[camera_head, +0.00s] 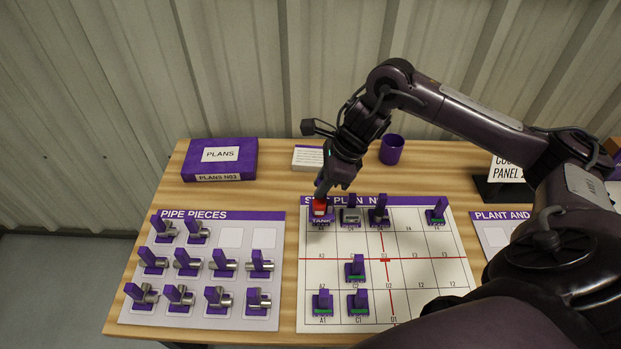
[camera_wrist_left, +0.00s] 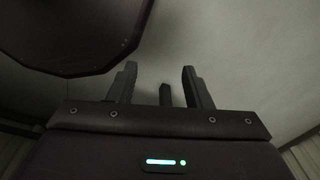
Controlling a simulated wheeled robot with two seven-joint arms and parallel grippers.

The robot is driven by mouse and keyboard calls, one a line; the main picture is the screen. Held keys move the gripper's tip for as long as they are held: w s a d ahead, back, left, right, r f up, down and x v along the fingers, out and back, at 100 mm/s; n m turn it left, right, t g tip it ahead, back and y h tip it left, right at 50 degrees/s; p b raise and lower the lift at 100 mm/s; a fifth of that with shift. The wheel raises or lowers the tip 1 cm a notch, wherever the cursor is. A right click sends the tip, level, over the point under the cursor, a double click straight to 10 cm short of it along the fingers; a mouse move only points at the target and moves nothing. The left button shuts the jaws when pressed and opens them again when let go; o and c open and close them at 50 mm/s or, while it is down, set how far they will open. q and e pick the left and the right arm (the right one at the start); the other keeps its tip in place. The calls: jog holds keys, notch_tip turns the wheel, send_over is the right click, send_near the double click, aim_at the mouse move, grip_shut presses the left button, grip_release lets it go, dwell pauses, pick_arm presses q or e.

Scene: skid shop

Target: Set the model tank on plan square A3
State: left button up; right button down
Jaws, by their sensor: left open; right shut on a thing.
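The model tank (camera_head: 320,210) is a small red block on a purple base marked TANK, at the far left corner of the site plan sheet (camera_head: 400,275). My right gripper (camera_head: 322,191) reaches down from above and is shut on it. The tank looks upright over the leftmost column's far row. I cannot tell whether it rests on the sheet or hovers just above. The square label beneath it is too small to read surely. My left gripper (camera_wrist_left: 160,82) is open and empty in the left wrist view, away from the table.
Several purple pieces stand on the plan, including a grey one (camera_head: 350,216) just right of the tank. A pipe pieces board (camera_head: 231,238) lies left. A plans box (camera_head: 220,160), a white card (camera_head: 308,158) and a purple cup (camera_head: 391,150) stand behind.

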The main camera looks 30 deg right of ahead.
aim_at(324, 198)
jog(key=shift+d+f, duration=0.15)
jog(key=shift+f, duration=0.05)
jog(key=shift+w+d+f+b, duration=0.1)
jog(key=shift+d+f+b, duration=0.15)
jog(key=shift+f, duration=0.3)
jog(key=shift+d+f+b, duration=0.15)
jog(key=shift+f+b, duration=0.15)
jog(key=shift+f, duration=0.2)
notch_tip(324, 198, down, 3)
jog(key=shift+a+r+b, duration=0.1)
jog(key=shift+b, duration=1)
jog(key=shift+f+b, duration=0.35)
jog(key=shift+f, duration=0.05)
pick_arm(q)
jog(key=f, duration=0.1)
jog(key=d+f, duration=0.1)
jog(key=f, duration=0.1)
jog(key=shift+w+d+f, duration=0.2)
jog(key=shift+d+f, duration=0.05)
jog(key=shift+d, duration=0.1)
jog(key=shift+f, duration=0.25)
jog(key=shift+d, duration=0.2)
